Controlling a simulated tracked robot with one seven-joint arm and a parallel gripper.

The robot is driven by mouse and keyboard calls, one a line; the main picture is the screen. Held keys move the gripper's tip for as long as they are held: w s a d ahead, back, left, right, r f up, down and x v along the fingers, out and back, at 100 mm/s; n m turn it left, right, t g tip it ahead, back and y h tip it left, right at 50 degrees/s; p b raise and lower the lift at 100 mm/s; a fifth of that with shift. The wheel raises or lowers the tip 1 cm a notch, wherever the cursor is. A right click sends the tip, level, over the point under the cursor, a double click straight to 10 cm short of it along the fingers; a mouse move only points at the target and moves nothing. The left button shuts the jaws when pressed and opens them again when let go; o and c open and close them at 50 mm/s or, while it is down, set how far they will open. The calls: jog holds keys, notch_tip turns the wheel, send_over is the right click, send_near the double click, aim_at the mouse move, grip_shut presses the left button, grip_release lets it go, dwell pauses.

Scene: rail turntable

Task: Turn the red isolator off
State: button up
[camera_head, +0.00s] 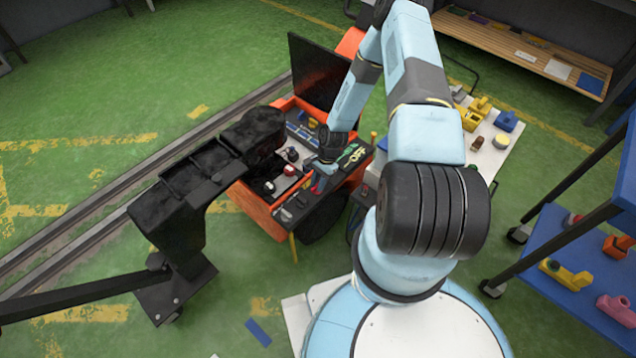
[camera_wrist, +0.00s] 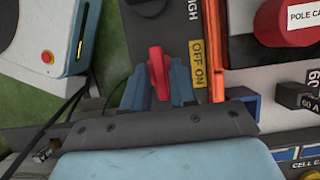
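The red isolator handle (camera_wrist: 157,68) stands on a dark panel (camera_wrist: 158,28) in the wrist view, beside a yellow OFF/ON label (camera_wrist: 198,64). My gripper (camera_wrist: 160,84) has one blue-grey finger on each side of the handle. The fingers look close against it, with no clear gap, so it appears shut on the handle. The handle's lower part is hidden by the fingers and gripper body. In the head view my gripper (camera_head: 320,180) is low over the front panel of the orange cart (camera_head: 262,212), with a little red showing there.
The cart's raised black lid (camera_head: 325,75) stands behind my gripper. A black post (camera_head: 180,215) stands left; a blue shelf (camera_head: 565,255) stands right.

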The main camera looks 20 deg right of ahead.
grip_shut()
jog(key=shift+n, duration=0.3)
jog(key=n+g+h, duration=0.1)
jog(key=n, duration=0.2)
jog(key=shift+w+a, duration=0.1)
jog(key=shift+w, duration=0.1)
jog(key=n+g+h, duration=0.1)
jog(key=n, duration=0.3)
jog(key=shift+a, duration=0.1)
jog(key=n+h, duration=0.2)
jog(key=n, duration=0.3)
jog(key=shift+a+n, duration=0.1)
jog(key=shift+n, duration=0.2)
jog(key=shift+a+n+h, duration=0.1)
jog(key=shift+n+h, duration=1)
jog(key=shift+n, duration=1.2)
jog(key=shift+o, duration=1.5)
grip_release()
